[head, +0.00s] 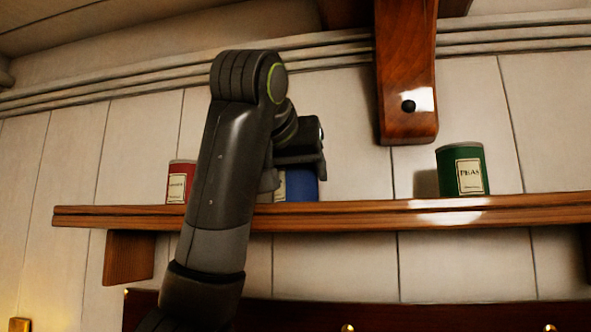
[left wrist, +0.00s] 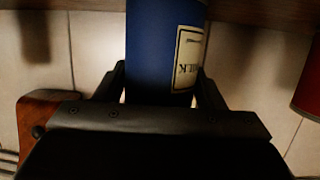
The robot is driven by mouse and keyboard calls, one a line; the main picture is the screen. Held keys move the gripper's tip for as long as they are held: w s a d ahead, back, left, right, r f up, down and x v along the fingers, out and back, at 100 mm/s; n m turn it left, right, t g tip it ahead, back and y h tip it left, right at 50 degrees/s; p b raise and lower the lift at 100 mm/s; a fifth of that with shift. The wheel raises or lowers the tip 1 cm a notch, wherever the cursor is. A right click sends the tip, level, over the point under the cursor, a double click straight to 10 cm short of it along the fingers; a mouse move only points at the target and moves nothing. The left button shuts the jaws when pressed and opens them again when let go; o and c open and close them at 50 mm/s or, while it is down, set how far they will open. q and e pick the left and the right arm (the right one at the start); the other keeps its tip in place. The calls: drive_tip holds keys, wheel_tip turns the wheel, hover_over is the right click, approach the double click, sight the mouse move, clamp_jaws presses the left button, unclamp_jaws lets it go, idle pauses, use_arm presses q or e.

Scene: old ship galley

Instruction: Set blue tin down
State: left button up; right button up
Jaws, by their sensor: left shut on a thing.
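The blue tin (head: 302,186) is at the shelf, partly hidden behind my left arm in the head view. My left gripper (head: 295,176) is shut on it, and a finger shows on each side of it in the left wrist view. There the blue tin (left wrist: 152,45) fills the top middle, with a cream label ending in "ILK". The wooden shelf (head: 370,217) runs across the head view. The tin's lower end meets the line of the shelf's front edge; I cannot tell whether its base touches the board. My right gripper is not in view.
A red tin (head: 180,182) stands on the shelf left of my arm. A green tin (head: 462,170) labelled "PEAS" stands farther right. A wooden post (head: 405,70) hangs above the shelf between blue and green tins. The shelf is clear between those two tins.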

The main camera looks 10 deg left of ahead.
use_arm(q)
drive_tip(key=shift+s+r, duration=0.1)
drive_tip(key=shift+s, duration=0.15)
drive_tip(key=o, duration=1.3)
drive_tip(key=shift+w, duration=0.1)
drive_tip(key=shift+c, duration=0.2)
